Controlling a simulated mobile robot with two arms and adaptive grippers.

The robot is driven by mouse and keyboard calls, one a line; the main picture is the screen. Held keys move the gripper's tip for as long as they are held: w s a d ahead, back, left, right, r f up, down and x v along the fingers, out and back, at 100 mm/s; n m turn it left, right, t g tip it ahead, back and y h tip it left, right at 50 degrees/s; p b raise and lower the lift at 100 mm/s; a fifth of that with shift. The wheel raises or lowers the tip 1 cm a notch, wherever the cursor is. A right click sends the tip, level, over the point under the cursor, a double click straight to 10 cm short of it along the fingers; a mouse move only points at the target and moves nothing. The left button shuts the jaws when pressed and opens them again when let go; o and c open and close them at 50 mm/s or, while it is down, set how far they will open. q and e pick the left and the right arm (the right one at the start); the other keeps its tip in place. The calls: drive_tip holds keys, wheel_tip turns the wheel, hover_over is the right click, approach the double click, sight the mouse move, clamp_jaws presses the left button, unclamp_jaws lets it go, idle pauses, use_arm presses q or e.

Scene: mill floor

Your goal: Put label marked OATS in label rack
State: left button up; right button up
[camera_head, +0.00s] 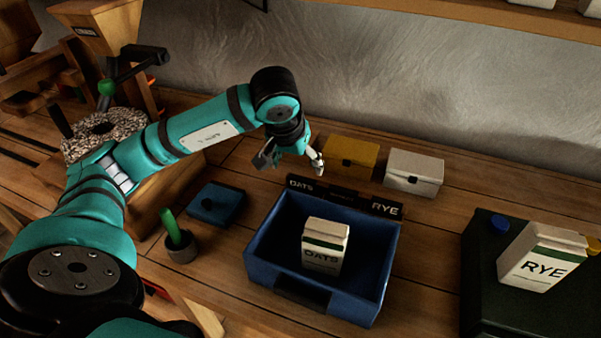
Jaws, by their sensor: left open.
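The label rack (342,196) is a dark strip along the back edge of a blue bin. The label marked OATS (300,184) shows at the rack's left end; I cannot tell how firmly it sits there. The label marked RYE (386,209) shows at its right end. My left gripper (292,160) is open, just behind and above the OATS end of the rack. Nothing shows between its fingers. My right gripper is out of view.
The blue bin (262,240) holds a white OATS packet (326,246). A yellow box (350,156) and a white box (414,172) stand behind the rack. A RYE packet (543,258) sits on a dark green case (500,300) at right. A blue pad (215,203) lies left.

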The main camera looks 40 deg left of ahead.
use_arm(q)
drive_tip(key=v, duration=0.3)
idle(1.0)
